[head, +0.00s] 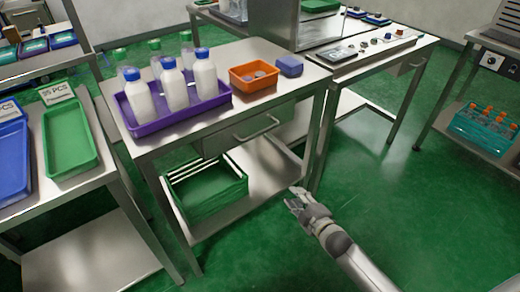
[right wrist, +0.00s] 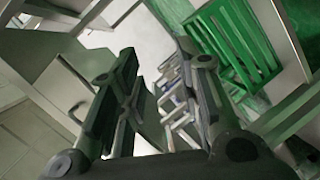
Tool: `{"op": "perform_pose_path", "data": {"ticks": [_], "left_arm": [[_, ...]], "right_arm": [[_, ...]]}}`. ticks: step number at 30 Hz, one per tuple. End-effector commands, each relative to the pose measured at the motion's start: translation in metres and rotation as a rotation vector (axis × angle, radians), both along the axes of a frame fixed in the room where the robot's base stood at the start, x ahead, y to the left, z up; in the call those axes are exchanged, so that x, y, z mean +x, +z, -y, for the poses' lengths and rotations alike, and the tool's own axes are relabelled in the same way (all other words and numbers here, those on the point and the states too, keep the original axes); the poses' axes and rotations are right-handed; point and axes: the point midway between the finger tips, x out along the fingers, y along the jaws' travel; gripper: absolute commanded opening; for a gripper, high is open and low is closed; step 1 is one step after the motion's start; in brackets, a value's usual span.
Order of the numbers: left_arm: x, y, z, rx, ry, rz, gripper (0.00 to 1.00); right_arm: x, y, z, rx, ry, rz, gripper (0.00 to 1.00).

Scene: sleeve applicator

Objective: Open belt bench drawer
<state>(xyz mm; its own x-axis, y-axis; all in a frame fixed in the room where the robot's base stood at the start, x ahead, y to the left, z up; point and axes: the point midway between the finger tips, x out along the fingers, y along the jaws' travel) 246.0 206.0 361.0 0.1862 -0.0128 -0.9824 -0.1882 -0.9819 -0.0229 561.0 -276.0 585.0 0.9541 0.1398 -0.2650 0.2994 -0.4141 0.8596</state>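A steel bench (head: 225,118) in the middle of the head view has a shut drawer (head: 235,138) under its top, with a bar handle (head: 257,128). My left gripper is out of view.
On the middle bench stand a purple tray (head: 180,121) of white bottles, an orange bin (head: 253,76) and a blue box (head: 290,66). A green crate (head: 207,190) sits on its lower shelf. Green floor (head: 390,180) is clear at right.

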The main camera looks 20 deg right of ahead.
Motion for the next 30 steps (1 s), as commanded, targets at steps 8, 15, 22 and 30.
{"op": "perform_pose_path", "data": {"ticks": [8,15,22,30], "left_arm": [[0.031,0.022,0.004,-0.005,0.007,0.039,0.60],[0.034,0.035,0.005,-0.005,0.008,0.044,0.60],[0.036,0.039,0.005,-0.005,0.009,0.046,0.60],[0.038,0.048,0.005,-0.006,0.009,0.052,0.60]], "right_arm": [[0.035,0.142,-0.037,-0.290,0.187,0.469,0.32],[0.038,0.177,-0.049,-0.351,0.214,0.563,0.32],[0.068,0.183,-0.060,-0.348,0.212,0.562,0.32],[0.108,0.191,-0.074,-0.347,0.212,0.559,0.32]]}}
